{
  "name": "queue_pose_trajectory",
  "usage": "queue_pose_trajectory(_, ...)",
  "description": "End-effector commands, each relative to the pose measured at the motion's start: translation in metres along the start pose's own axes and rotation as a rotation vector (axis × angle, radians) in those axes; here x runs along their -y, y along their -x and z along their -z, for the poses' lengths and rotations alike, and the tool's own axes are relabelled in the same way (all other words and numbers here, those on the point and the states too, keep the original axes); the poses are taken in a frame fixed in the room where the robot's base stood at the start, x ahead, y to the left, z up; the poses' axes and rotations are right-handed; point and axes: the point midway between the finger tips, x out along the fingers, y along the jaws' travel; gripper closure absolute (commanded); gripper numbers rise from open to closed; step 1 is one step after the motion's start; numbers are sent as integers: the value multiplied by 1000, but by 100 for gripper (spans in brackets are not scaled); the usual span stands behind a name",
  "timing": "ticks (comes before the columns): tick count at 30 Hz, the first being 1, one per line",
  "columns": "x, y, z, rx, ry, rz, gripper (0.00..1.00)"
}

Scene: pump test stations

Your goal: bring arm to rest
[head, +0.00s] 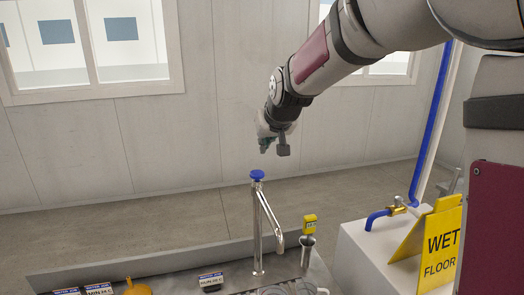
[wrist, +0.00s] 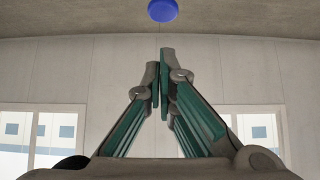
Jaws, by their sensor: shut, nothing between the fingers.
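My gripper (head: 268,146) hangs from my arm in the upper middle of the head view, in free air above and slightly right of the blue tap knob (head: 257,175). In the wrist view my gripper (wrist: 162,60) has its green-padded fingers together, with nothing between them. The blue knob (wrist: 163,10) shows beyond the fingertips in the wrist view, apart from them. It tops a steel tap (head: 260,225) with a bent spout, standing upright on the bench.
At right stand a white box (head: 355,255), a blue-handled valve (head: 378,215) on a blue pipe (head: 431,125), and a yellow wet-floor sign (head: 440,245).

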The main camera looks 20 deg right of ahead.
Motion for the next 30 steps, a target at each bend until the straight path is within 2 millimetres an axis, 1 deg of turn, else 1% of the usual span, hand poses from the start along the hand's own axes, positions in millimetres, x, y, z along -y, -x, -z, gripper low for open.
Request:
queue_pose_trajectory(5, 0, 8, 0, 0, 0, 0, 100)
queue_pose_trajectory(14, 0, 8, 0, 0, -1, 0, 100)
queue_pose_trajectory(17, 0, 16, -4, 5, -1, 1, 100)
queue_pose_trajectory(20, 1, 38, -15, 21, -1, 3, 100)
queue_pose_trajectory(23, 2, 74, -39, 51, -2, 5, 100)
queue_pose_trajectory(24, 3, 90, -51, 66, -2, 6, 100)
queue_pose_trajectory(26, 4, 113, -71, 90, -3, 8, 100)
queue_pose_trajectory(27, 4, 128, -85, 106, -3, 8, 100)
queue_pose_trajectory(29, 5, 148, -108, 130, -2, 9, 100)
queue_pose_trajectory(30, 5, 161, -123, 147, -2, 9, 100)
